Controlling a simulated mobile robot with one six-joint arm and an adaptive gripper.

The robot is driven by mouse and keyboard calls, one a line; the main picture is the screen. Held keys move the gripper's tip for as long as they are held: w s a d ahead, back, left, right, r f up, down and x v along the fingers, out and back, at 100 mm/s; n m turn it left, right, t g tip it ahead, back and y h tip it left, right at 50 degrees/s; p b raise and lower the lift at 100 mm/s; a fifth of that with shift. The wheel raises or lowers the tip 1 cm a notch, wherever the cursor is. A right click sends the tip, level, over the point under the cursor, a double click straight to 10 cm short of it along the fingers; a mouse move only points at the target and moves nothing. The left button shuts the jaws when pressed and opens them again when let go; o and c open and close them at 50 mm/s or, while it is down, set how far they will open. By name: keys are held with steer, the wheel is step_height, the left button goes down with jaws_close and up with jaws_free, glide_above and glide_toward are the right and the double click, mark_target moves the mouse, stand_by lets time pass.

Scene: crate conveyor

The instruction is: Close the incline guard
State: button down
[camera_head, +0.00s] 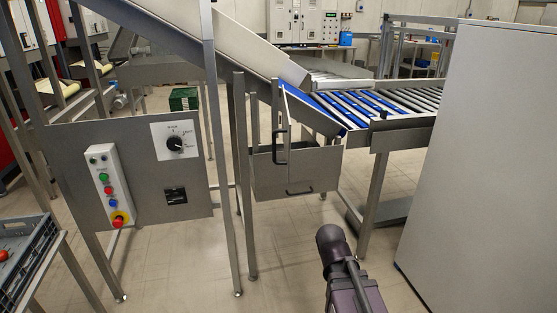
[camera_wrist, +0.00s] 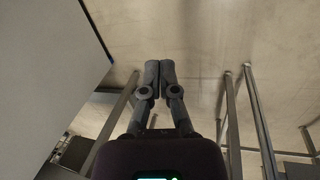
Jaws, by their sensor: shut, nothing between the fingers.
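The incline guard appears to be the narrow grey panel (camera_head: 301,130) with a tall black handle (camera_head: 279,146), below the blue incline belt (camera_head: 318,113) in the head view. The panel stands at an angle out from the incline's side, so it looks swung open. Below it is a grey box-like tray (camera_head: 312,173) with a small black handle on its front. My gripper (camera_wrist: 153,68) is shut and empty in the wrist view, pointing over bare floor. My dark arm shows at the bottom of the head view, apart from the guard; the fingertips cannot be made out there.
A control panel (camera_head: 130,170) with buttons and a dial stands left of the guard. A roller conveyor (camera_head: 405,97) runs to the right. A large grey cabinet (camera_head: 485,170) fills the right side. Thin metal legs (camera_wrist: 258,115) stand right of my gripper. Floor (camera_head: 290,265) in front is clear.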

steer(key=w+a+r+n+t+h+p, duration=0.2)
steer(key=w+a+r+t+h+p, duration=0.15)
steer(key=a+r, duration=0.4)
steer(key=w+a+r+n+t+h+p, duration=0.25)
steer(key=a+r+h+p, duration=0.2)
steer(key=r, duration=0.55)
steer(key=s+a+r+n+t+p, duration=0.1)
steer(key=a+r+n+t+p, duration=0.1)
steer(key=a+r, duration=0.5)
steer(key=s+a+r+n+t+h+p, duration=0.1)
steer(key=s+a+r+n+t+p, duration=0.1)
steer(key=a+r+t, duration=0.3)
steer(key=a+r+p, duration=0.1)
steer(key=a+r, duration=0.1)
steer(key=a, duration=0.2)
steer(key=shift+a+r, duration=0.2)
steer(key=shift+r, duration=0.2)
steer(key=shift+w+d, duration=0.1)
steer(key=shift+w, duration=0.05)
steer(key=s+d+x, duration=0.1)
steer(key=d+x, duration=0.1)
steer(key=x, duration=1)
steer(key=shift+s+d, duration=0.15)
steer(key=shift+d, duration=0.15)
